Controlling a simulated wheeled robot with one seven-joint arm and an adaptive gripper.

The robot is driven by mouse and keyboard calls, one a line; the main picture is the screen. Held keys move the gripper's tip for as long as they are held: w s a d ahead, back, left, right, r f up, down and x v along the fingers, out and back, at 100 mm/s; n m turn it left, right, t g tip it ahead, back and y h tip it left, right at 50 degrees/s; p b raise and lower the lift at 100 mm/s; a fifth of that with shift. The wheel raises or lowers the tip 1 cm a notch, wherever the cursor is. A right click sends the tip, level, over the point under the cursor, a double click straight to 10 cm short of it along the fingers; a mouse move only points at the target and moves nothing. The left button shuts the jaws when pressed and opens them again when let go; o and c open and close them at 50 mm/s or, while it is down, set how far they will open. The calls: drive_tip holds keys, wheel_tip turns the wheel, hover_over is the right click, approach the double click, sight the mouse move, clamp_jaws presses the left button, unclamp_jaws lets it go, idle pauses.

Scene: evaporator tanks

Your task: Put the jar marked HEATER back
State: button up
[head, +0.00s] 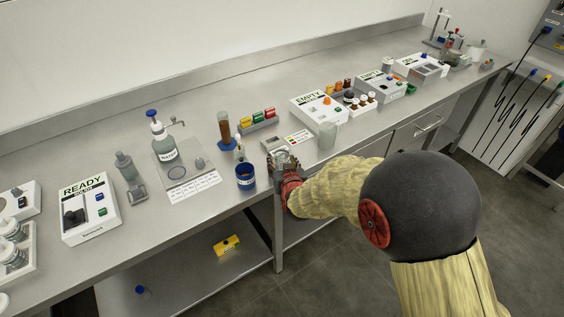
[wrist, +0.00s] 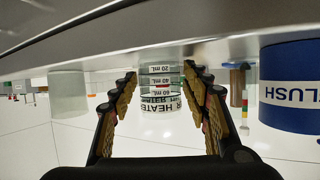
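The clear jar marked HEATER (wrist: 162,90) shows between my fingers in the wrist view, with 20, 40 and 60 mL lines. In the head view the jar (head: 284,158) is near the bench's front edge, partly hidden by my gripper (head: 287,172). My gripper (wrist: 161,75) is open around the jar, with a finger on each side and thin gaps. The wrist view is upside down; the jar seems upright, close to the bench top.
A blue FLUSH cup (head: 245,177) stands just left of the jar; it also shows in the wrist view (wrist: 290,88). An empty clear beaker (head: 327,135) stands to the right. A small grey device (head: 288,141) lies behind. A plate with a blue ring (head: 190,160) is farther left.

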drive_tip(key=shift+o, duration=0.4)
drive_tip(key=shift+r, duration=0.2)
drive_tip(key=s+d+r+g+p, duration=0.1)
drive_tip(key=s+d+r+g, duration=0.1)
drive_tip(key=s+d+r, duration=0.5)
drive_tip(key=s+d+r+m+g+h+p, duration=0.1)
drive_tip(key=s+d+r+p, duration=0.1)
drive_tip(key=s+r, duration=0.5)
drive_tip(key=s+d+r+g+p, duration=0.15)
drive_tip(key=s+d+r, duration=0.3)
drive_tip(key=s, duration=0.55)
drive_tip(key=s+d+g, duration=0.1)
drive_tip(key=s+d, duration=0.2)
drive_tip(key=s, duration=0.4)
drive_tip(key=s+d+r+m+g+h, duration=0.1)
drive_tip(key=s+d+g, duration=0.1)
drive_tip(key=s, duration=0.4)
drive_tip(key=shift+s+d+r+h+b, duration=0.3)
drive_tip(key=shift+s+d, duration=0.1)
drive_tip(key=shift+d, duration=0.2)
